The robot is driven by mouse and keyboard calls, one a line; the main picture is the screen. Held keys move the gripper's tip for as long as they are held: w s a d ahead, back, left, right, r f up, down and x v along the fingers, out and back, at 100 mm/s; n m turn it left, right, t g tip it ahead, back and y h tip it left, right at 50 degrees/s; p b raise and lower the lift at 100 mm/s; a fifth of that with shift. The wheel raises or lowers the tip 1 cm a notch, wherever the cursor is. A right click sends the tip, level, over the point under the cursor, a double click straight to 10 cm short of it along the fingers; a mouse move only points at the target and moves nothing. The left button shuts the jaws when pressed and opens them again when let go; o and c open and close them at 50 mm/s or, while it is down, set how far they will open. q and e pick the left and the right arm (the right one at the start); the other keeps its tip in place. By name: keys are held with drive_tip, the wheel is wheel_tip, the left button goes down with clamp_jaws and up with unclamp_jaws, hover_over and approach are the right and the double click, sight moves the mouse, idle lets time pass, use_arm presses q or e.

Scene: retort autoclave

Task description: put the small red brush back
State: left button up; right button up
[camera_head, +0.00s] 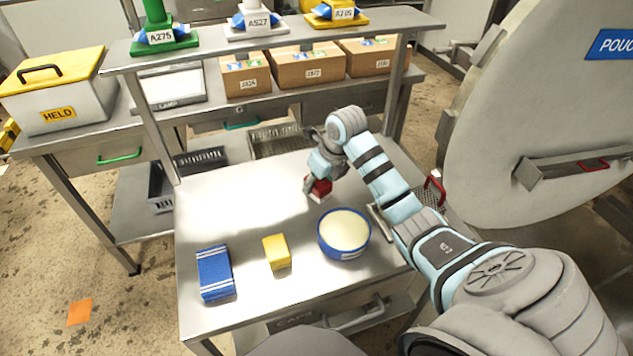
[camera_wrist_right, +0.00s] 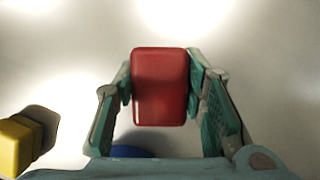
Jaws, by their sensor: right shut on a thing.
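The small red brush (camera_head: 320,186) is at the work table's far right part, with a pale underside showing below its red body. My right gripper (camera_head: 313,183) is shut on it from above. In the right wrist view the red body of the brush (camera_wrist_right: 160,88) sits between the two teal fingers. I cannot tell whether the brush touches the steel table (camera_head: 225,200) or hangs just above it. My left gripper is not in view.
A blue bowl with cream contents (camera_head: 343,250), a yellow block (camera_head: 276,251) and a blue block (camera_head: 214,272) stand on the table's near half. A wire basket (camera_head: 432,192) is at the right edge. Shelving with boxes (camera_head: 310,69) rises behind. The table's left middle is clear.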

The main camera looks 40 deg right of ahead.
drive_tip(key=o, duration=1.2)
drive_tip(key=shift+f, duration=0.15)
drive_tip(key=shift+o, duration=0.2)
drive_tip(key=p+v, duration=0.2)
drive_tip(key=v, duration=1)
drive_tip(key=shift+r, duration=0.2)
